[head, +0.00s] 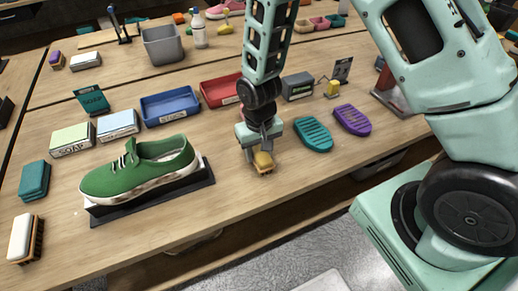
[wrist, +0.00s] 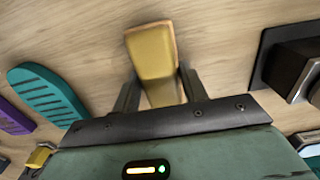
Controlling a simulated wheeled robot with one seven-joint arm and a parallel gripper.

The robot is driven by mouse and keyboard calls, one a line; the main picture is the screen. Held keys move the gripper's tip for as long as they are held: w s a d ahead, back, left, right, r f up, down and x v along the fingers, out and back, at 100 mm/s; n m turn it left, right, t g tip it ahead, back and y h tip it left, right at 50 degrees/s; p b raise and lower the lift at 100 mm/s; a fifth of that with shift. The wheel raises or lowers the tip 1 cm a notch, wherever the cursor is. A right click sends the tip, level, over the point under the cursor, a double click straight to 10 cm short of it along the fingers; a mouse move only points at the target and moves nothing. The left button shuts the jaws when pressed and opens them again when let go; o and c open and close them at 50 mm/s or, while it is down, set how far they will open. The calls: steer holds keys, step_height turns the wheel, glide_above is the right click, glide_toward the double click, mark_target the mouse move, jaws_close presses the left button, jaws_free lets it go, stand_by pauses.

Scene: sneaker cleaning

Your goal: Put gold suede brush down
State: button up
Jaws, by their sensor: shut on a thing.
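The gold suede brush (head: 263,161) is a small block with a gold top, at the tip of my gripper (head: 257,150) in the head view. In the wrist view the gold brush (wrist: 152,60) sits between the two dark fingers of my gripper (wrist: 158,88), which are shut on it. The brush is at or just above the wooden table (head: 235,185); I cannot tell whether it touches. Its underside is mostly hidden.
A green sneaker (head: 140,168) on a dark stand (head: 205,181) is to the left. Teal (head: 313,134) and purple (head: 352,119) sandal-shaped pieces lie to the right. Blue (head: 170,106) and red (head: 218,90) trays stand behind. The table front near the brush is clear.

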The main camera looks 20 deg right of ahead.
mark_target(259, 150)
steer(key=shift+f, duration=0.15)
steer(key=o, duration=1.1)
steer(key=shift+o, duration=0.2)
step_height(259, 150, up, 12)
steer(key=b, duration=0.2)
steer(key=s+a+r+n, duration=0.3)
steer(key=s+r+n, duration=0.1)
steer(key=s, duration=0.6)
steer(key=s+a+r+n, duration=0.3)
steer(key=s+r, duration=0.2)
steer(key=s, duration=0.5)
steer(key=shift+a+n+y, duration=0.15)
steer(key=shift+n+y, duration=0.15)
steer(key=shift+n, duration=0.1)
